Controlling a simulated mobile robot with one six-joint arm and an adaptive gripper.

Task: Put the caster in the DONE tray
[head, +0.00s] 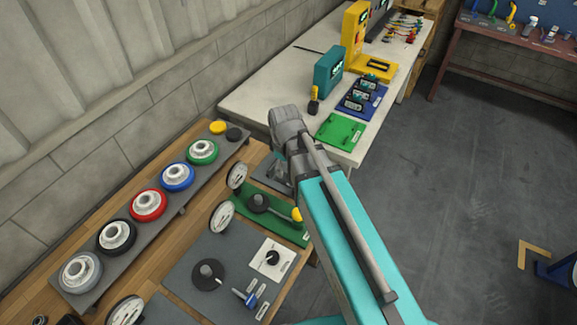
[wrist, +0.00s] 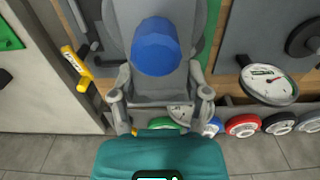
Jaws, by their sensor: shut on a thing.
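My gripper (head: 279,172) points down over the far end of the wooden bench, close to the white table. In the wrist view its grey fingers are closed around a blue cylindrical piece (wrist: 157,45), which I take for the caster. In the head view my wrist and fingers hide that piece. A green tray (head: 340,130) with small pegs lies on the white table's near corner, beyond my gripper. I take it for the DONE tray, but its label is too small to read. A green corner (wrist: 8,35) shows at the wrist view's left edge.
The wooden bench carries a rack of coloured wheels (head: 148,204), upright white discs (head: 222,216) and a green mat (head: 277,225).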

